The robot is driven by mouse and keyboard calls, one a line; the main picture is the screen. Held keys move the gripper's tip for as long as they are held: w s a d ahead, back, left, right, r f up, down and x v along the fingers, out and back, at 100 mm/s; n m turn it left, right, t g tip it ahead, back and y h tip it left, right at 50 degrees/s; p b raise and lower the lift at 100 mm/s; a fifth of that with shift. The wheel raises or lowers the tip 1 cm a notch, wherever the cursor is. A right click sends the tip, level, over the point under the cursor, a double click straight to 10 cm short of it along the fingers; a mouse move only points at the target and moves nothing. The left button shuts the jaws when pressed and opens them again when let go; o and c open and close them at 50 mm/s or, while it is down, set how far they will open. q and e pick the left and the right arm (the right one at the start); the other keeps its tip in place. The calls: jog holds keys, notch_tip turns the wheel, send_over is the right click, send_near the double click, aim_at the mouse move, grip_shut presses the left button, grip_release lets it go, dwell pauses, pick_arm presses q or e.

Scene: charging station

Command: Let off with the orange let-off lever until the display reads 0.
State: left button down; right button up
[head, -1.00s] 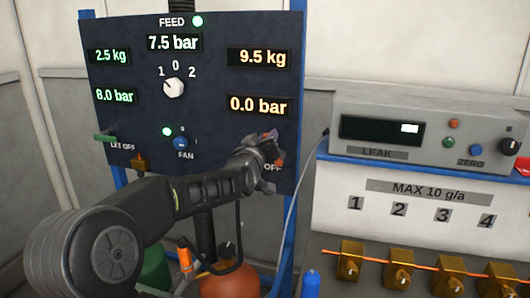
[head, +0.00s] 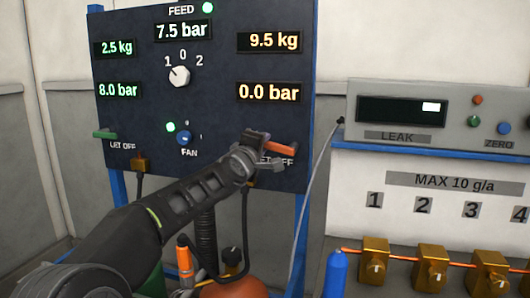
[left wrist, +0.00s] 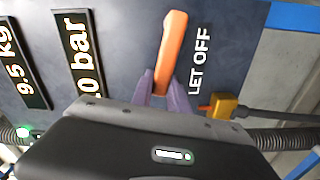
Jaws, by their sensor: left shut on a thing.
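The orange let-off lever (head: 280,149) sits at the lower right of the dark panel, nearly level in the head view, its free end to the right. My left gripper (head: 263,146) is shut on the lever, partly covering its "LET OFF" label. In the left wrist view the lever (left wrist: 172,45) stands between the two fingertips (left wrist: 167,88), its free end sticking out beyond them. My right gripper is not in view.
A green lever (head: 105,134) is at the panel's left. A selector knob (head: 179,76) and a blue fan knob (head: 184,138) sit mid-panel. A grey leak meter (head: 440,112) and brass valves (head: 430,264) stand at the right. A blue cylinder top (head: 336,272) rises in front.

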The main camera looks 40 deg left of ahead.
pick_arm(q)
jog(key=shift+a+f+n+b, duration=0.1)
jog(key=shift+f+n+b, duration=0.75)
jog(key=shift+n, duration=0.25)
jog(key=c, duration=1.3)
grip_release()
jog(key=shift+s, duration=0.1)
jog(key=shift+v, duration=3.85)
jog(key=shift+r, duration=0.1)
